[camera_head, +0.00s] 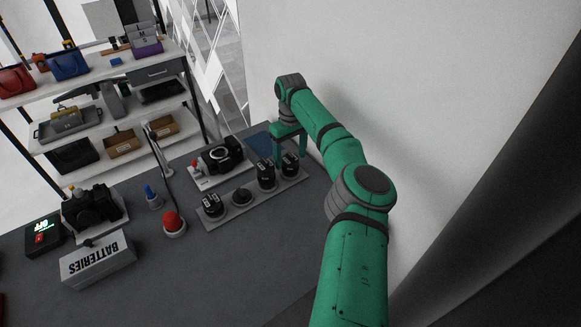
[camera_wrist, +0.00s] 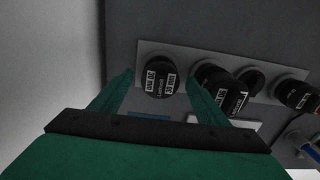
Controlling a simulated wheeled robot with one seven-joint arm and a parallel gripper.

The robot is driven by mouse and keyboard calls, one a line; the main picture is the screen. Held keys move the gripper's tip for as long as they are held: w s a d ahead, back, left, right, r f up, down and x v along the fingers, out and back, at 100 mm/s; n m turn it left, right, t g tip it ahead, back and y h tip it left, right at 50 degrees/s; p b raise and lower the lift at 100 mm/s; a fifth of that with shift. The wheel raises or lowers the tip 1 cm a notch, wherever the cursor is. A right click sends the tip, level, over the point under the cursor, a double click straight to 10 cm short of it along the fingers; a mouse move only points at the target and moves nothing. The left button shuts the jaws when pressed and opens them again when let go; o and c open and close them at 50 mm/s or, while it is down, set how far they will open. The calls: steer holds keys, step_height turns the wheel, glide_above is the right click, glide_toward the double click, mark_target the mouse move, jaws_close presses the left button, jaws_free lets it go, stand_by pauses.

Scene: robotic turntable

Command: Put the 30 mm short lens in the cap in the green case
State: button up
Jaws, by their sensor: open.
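My gripper (camera_head: 289,153) is open over the right end of a grey lens tray (camera_head: 228,212). In the wrist view its fingertips (camera_wrist: 160,82) stand on either side of a black lens (camera_wrist: 160,72) with white labels, the rightmost lens in the head view (camera_head: 291,165). I cannot tell whether they touch it. A taller black lens (camera_head: 266,174) stands beside it, also in the wrist view (camera_wrist: 222,92). A low dark round piece (camera_head: 242,195) and another lens (camera_head: 212,205) follow on the tray. The label sizes are too small to read surely. I see no green case.
A camera body (camera_head: 220,157) stands on a light stand behind the tray. A red button (camera_head: 174,223), a batteries box (camera_head: 98,262) and another camera (camera_head: 92,208) are to the left. The wall (camera_head: 290,45) is close behind my arm. The front tabletop is clear.

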steer(key=shift+f, duration=0.5)
steer(key=c, duration=1.4)
steer(key=shift+o, duration=0.2)
steer(key=shift+r, duration=0.15)
step_height(320, 180, up, 10)
steer(key=shift+f, duration=0.1)
steer(key=shift+w, duration=0.1)
